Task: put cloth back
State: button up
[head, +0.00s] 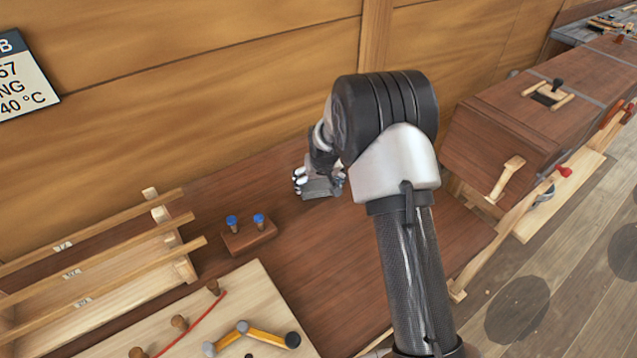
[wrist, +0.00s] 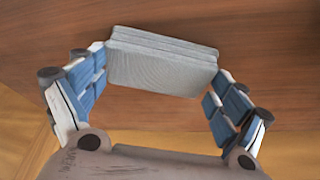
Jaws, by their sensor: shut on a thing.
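The cloth is a grey, flat, folded block with layered edges, seen in the wrist view (wrist: 162,65) and small in the head view (head: 322,188). My gripper (head: 318,183) is shut on it, with one blue-padded finger at each end of the cloth in the wrist view (wrist: 160,75). The cloth is over the reddish-brown bench top (head: 330,260), near the back wall. I cannot tell whether it touches the bench. My arm hides part of the bench to the right of the gripper.
A small wooden block with two blue-topped pegs (head: 248,237) stands left of the gripper. A slatted wooden rack (head: 110,265) and a pale board with tools (head: 215,320) lie further left and in front. A large brown wooden box (head: 525,130) stands at right. Bench around the cloth is clear.

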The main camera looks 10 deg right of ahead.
jog(key=o, duration=0.7)
jog(key=shift+f, duration=0.1)
jog(key=shift+o, duration=0.2)
